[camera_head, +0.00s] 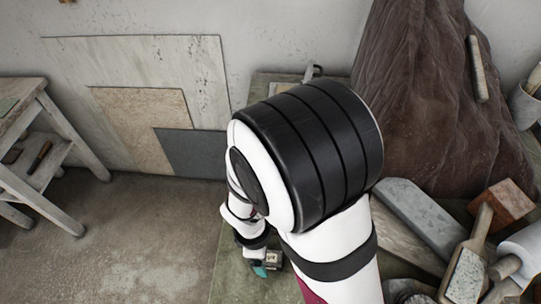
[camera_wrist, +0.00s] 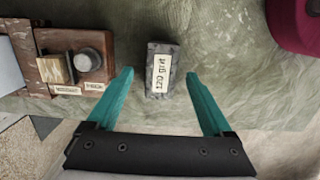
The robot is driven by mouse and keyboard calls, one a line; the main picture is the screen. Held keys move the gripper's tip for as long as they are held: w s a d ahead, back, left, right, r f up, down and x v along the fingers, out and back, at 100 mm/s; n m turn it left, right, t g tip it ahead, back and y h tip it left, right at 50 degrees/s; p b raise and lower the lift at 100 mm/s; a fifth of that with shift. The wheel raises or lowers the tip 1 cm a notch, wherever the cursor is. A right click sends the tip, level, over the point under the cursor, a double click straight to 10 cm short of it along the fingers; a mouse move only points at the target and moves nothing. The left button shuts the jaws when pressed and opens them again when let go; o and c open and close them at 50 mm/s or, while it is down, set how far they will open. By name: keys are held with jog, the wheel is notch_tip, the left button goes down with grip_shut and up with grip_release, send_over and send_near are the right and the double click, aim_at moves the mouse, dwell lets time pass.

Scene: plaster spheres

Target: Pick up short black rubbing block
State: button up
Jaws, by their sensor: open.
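The short black rubbing block (camera_wrist: 152,78) stands out dark in the wrist view, with a cream label that reads "120 grit". It lies on the greenish worn table top (camera_wrist: 215,75). My gripper (camera_wrist: 158,82) is open, with one teal finger on each side of the block and a gap on both sides. The fingers do not touch it in this view. How high they are above the table I cannot tell. In the head view my arm covers most of the table, and only a teal bit of my gripper (camera_head: 260,271) shows; the block is not clearly visible there.
The table edge runs close below. Tools, a grey slab (camera_head: 420,215) and a brown draped cloth (camera_head: 430,100) crowd the right side in the head view.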

jog(key=f, duration=0.3)
jog(key=shift+d, duration=0.2)
jog(key=shift+r, duration=0.1)
grip_shut()
